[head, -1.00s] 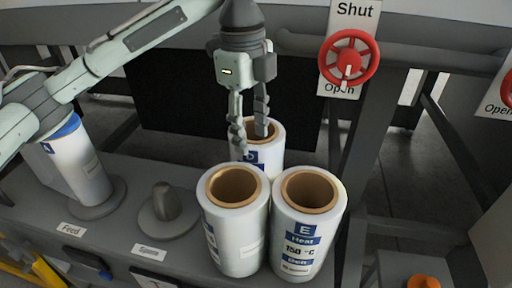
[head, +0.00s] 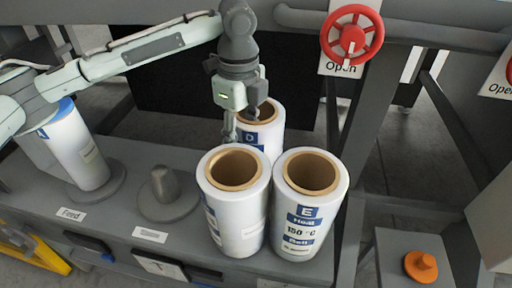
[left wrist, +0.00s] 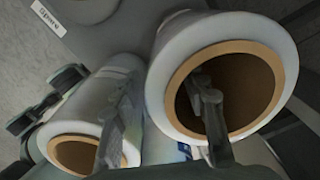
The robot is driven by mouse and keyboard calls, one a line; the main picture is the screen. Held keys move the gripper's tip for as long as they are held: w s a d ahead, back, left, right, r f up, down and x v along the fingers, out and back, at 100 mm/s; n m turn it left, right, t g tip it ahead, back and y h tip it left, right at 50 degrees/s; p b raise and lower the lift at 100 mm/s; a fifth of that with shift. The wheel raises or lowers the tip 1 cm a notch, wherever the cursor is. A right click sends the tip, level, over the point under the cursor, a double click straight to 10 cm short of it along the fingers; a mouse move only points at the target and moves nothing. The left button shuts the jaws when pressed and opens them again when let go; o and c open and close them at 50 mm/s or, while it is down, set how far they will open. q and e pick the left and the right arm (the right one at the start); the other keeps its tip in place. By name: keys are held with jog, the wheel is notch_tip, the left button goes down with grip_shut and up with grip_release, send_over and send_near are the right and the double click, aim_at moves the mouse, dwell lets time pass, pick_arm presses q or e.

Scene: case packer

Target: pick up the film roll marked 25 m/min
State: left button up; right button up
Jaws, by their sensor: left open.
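Three white film rolls with brown cores stand close together on the grey bench. The front right roll (head: 310,215) reads E, Heat, 150 °C. The front left roll (head: 237,215) has its label turned mostly aside. The back roll (head: 270,135) shows a blue label with a D, its lower part hidden. I cannot read 25 m/min on any roll. My left gripper (head: 243,128) is open and points down at the back roll. In the left wrist view its fingers (left wrist: 162,88) are spread, one across a large roll's core opening (left wrist: 258,90), one by another roll (left wrist: 75,150). My right gripper is out of view.
Another film roll (head: 78,150) leans on a round base by the Feed label (head: 70,214). An empty stub holder (head: 166,190) stands right of it. A red handwheel (head: 352,35) and a dark frame post are behind. An orange knob (head: 421,265) is at lower right.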

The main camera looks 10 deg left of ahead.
pick_arm(q)
grip_shut()
jog(key=shift+w+r, duration=0.1)
jog(key=shift+r, duration=0.05)
dwell(0.5)
